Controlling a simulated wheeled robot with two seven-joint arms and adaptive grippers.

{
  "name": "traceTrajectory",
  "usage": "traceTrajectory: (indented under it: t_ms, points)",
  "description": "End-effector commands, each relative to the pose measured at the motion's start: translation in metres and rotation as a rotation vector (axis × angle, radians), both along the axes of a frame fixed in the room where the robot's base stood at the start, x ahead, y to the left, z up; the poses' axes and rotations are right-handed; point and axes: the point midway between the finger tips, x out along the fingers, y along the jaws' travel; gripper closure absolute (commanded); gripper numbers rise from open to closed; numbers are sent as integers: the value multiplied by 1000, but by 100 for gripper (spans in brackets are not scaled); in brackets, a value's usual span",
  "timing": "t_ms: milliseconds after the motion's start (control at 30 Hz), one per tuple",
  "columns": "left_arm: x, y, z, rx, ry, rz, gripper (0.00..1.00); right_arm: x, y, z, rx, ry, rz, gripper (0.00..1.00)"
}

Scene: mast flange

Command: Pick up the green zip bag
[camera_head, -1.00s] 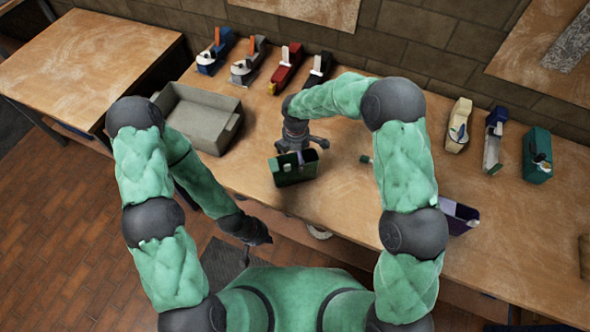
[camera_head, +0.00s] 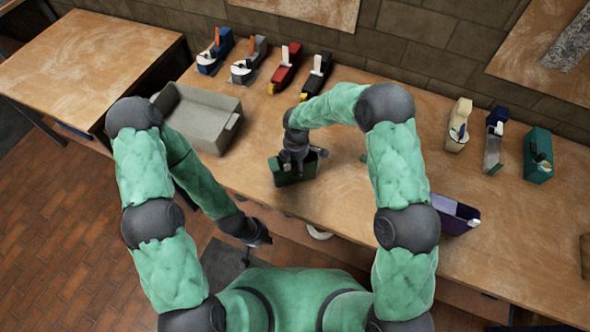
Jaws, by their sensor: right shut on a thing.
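The green zip bag (camera_head: 286,178) stands upright on the workbench, near the middle of the view and close to the front edge. My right gripper (camera_head: 299,168) reaches down onto its top from above and is shut on it. The fingers partly hide the bag's upper edge, and their tips are hard to make out. My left gripper (camera_head: 248,255) hangs low in front of the bench, away from the bag. It is small and dark there, and its fingers do not show clearly.
A grey open bin (camera_head: 205,141) stands left of the bag. Several tape dispensers (camera_head: 283,72) line the back, with more at the right. A purple case (camera_head: 456,219) sits right of my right arm. Bench between bag and dispensers is clear.

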Motion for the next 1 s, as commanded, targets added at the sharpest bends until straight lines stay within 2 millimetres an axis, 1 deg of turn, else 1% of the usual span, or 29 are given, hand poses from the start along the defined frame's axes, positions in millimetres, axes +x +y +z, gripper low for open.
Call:
traceTrajectory:
  t_ms: [233, 367, 467, 600, 767, 867, 1000]
  points:
    - [0, 0, 0, 0, 0, 0, 100, -1, 0, 0, -1, 2, 0, 59]
    - [0, 0, 1, 0, 0, 0, 100, 0, 0, 5, 0, 1, 0, 59]
    - [0, 0, 2, 0, 0, 0, 100, 0, 0, 13, 0, 0, -1, 59]
    - [0, 0, 4, 0, 0, 0, 100, 1, 0, 32, 1, -2, -1, 59]
    - [0, 0, 7, 0, 0, 0, 100, -18, 0, 53, 0, 0, 2, 60]
    - [0, 0, 9, 0, 0, 0, 100, -31, 0, 71, 1, -2, 0, 60]
    - [0, 0, 12, 0, 0, 0, 100, -54, -1, 97, 1, -2, 2, 60]
